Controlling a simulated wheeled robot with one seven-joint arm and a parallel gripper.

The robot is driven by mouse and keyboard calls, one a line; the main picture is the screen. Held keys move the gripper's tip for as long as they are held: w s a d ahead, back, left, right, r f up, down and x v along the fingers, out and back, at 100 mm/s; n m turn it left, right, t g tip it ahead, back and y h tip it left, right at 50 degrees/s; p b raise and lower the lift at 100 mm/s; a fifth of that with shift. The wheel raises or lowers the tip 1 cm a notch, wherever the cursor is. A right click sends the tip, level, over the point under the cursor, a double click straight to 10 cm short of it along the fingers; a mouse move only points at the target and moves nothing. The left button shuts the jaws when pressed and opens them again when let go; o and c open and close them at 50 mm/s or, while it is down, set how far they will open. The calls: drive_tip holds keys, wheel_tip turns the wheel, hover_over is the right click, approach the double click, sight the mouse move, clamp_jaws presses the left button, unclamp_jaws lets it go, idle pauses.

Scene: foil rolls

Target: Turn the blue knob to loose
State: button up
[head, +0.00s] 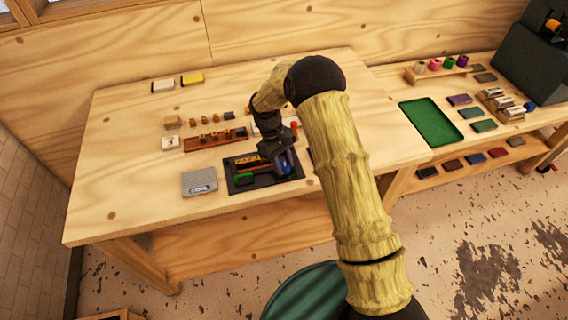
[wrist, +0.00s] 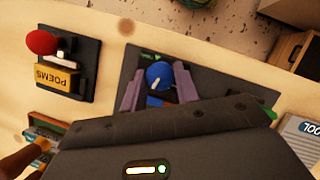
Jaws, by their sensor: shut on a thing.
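The blue knob (wrist: 158,75) is round with a pale pointer mark, on a dark plate (wrist: 205,72) in the wrist view. My gripper (wrist: 158,86) has its two purple-grey fingers on either side of the knob, shut on it. In the head view my gripper (head: 278,153) reaches down over the right part of the black device (head: 240,188), and a bit of the blue knob (head: 287,165) shows beside it. Small green marking shows by the knob, but I cannot read it. The gripper body hides the near part of the plate.
A grey labelled plate (head: 199,182) lies left of the device. A green tray (head: 431,121) lies right. The table's front left is clear.

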drive_tip(key=shift+a+n+t+h, duration=0.1)
drive_tip(key=shift+n+t+h, duration=0.35)
drive_tip(key=shift+n, duration=1.15)
drive_tip(key=o, duration=1)
drive_tip(key=shift+c, duration=0.2)
drive_tip(key=b+v, duration=0.2)
drive_tip(key=v, duration=1.5)
drive_tip(key=shift+r+b, duration=0.25)
drive_tip(key=shift+b, duration=0.15)
drive_tip(key=shift+s, duration=0.1)
